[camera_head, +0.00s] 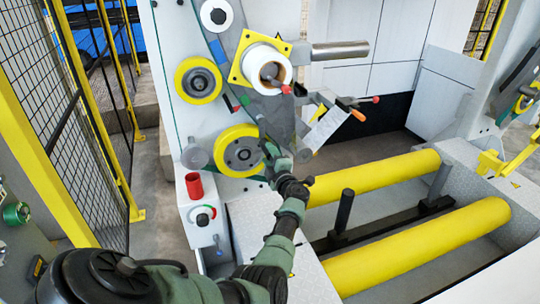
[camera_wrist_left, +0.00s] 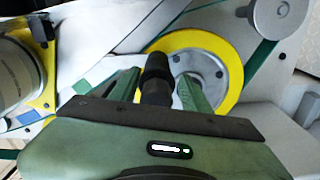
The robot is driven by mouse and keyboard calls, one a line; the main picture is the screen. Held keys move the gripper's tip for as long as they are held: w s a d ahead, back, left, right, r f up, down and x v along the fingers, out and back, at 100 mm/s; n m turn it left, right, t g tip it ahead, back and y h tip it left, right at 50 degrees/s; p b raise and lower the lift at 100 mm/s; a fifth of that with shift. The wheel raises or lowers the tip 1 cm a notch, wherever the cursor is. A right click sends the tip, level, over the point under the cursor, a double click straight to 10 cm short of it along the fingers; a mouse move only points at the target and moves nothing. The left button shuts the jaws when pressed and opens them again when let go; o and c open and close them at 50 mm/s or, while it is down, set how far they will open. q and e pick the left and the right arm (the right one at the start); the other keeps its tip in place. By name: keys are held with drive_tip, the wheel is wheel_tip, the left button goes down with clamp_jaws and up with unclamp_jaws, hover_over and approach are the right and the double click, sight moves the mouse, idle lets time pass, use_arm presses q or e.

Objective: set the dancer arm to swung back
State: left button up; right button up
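My left gripper (camera_head: 277,158) is at the front of the machine panel, beside the lower yellow-rimmed roller (camera_head: 238,151). In the left wrist view, its two green fingers (camera_wrist_left: 157,90) stand apart, on either side of a black cylindrical grip (camera_wrist_left: 156,70). A narrow gap shows on one side, so I see no firm hold. The grip appears to belong to the dancer arm, a dark grey arm (camera_head: 277,120) running down the panel; my gripper hides its lower end in the head view. The same yellow-rimmed roller is behind the fingers in the wrist view (camera_wrist_left: 232,70). My right gripper is not in view.
A white roll (camera_head: 268,65) on a yellow square plate sits above. A steel bar (camera_head: 340,50) and an orange-handled part (camera_head: 350,108) stick out to the right. Two long yellow rollers (camera_head: 375,177) lie at right.

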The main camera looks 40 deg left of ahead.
use_arm(q)
drive_tip(key=shift+r, duration=0.1)
drive_tip(key=v, duration=0.7)
drive_tip(key=shift+s+d, duration=0.2)
drive_tip(key=shift+d, duration=0.1)
idle(0.5)
